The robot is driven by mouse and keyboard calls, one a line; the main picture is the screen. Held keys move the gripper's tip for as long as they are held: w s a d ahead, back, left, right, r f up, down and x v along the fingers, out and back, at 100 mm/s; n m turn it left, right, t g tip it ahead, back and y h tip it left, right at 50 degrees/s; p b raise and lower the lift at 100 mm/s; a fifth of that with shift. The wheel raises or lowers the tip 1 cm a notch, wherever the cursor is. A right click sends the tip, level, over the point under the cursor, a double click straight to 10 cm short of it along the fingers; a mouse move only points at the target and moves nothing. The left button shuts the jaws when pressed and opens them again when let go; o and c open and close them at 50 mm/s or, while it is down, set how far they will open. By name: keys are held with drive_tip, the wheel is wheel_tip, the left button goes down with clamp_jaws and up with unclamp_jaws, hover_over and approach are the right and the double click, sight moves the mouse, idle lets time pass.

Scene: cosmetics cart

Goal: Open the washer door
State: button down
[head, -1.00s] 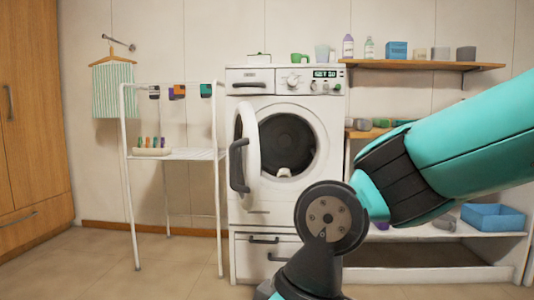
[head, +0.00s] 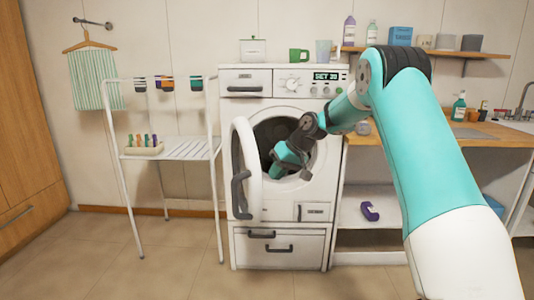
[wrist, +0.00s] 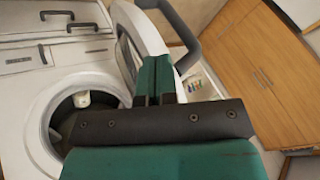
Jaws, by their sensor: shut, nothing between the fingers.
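The white washer (head: 318,192) stands at the centre of the head view. Its round door (head: 247,150) is swung out to the left, partly open, with a dark grey handle (head: 240,185) on its outer face. The drum opening (head: 268,135) is dark inside. My gripper (head: 278,172) is in front of the drum opening, to the right of the door, on the door's inner side. In the wrist view my gripper (wrist: 154,70) is shut and empty, with its fingertips close to the door (wrist: 148,35). I cannot tell whether they touch. Something pale lies inside the drum (wrist: 82,99).
A white drying rack (head: 180,150) with a small tray (head: 144,149) of pegs stands left of the washer, near the door's swing side. A wooden counter (head: 400,135) and shelves are on the right. The floor in front of the washer is clear.

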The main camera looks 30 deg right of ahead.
drive_tip(key=w+d+m+t+p, duration=0.1)
drive_tip(key=w+d+p, duration=0.15)
drive_tip(key=d, duration=0.65)
drive_tip(key=w+a+f+p, duration=0.2)
drive_tip(key=w+a+f, duration=0.3)
drive_tip(key=a+f, duration=0.2)
drive_tip(key=shift+a+f, duration=0.2)
drive_tip(key=shift+f, duration=0.05)
